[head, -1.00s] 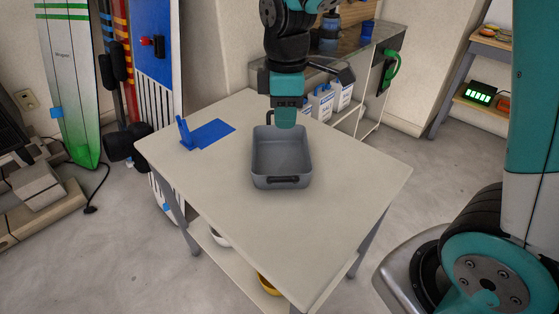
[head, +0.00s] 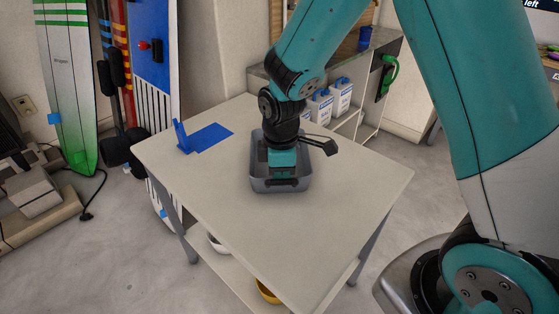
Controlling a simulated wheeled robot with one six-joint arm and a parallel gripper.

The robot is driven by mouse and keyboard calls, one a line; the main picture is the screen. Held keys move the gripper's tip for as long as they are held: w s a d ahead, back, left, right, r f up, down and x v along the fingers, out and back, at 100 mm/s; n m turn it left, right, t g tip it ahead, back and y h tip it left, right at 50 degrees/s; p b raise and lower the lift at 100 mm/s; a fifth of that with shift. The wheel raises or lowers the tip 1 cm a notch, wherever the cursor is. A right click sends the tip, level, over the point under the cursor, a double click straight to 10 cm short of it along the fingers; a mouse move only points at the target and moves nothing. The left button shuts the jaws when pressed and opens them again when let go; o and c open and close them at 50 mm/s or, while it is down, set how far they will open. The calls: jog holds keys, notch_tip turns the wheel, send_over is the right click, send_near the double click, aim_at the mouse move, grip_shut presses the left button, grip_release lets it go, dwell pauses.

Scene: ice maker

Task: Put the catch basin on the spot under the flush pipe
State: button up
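The catch basin (head: 302,178) is a grey rectangular tub with a dark handle on its near end. It sits on the pale table (head: 235,215), right of the blue mat. My gripper (head: 283,180) is over the basin's near end, close to the dark handle. My wrist covers much of the basin's inside. The fingertips are too small and hidden to tell whether they are open or shut, or touch the handle. I cannot make out a flush pipe for certain.
A blue flat mat (head: 212,137) with an upright blue piece (head: 181,136) lies at the table's back left. White jugs (head: 321,106) stand on a shelf behind. Bowls sit on the lower shelf, including a yellow one (head: 267,291). The table's front is clear.

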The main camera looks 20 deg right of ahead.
notch_tip(320, 180, down, 2)
jog(key=shift+f, duration=0.1)
jog(key=shift+c, duration=0.3)
grip_shut()
jog(key=shift+r, duration=0.25)
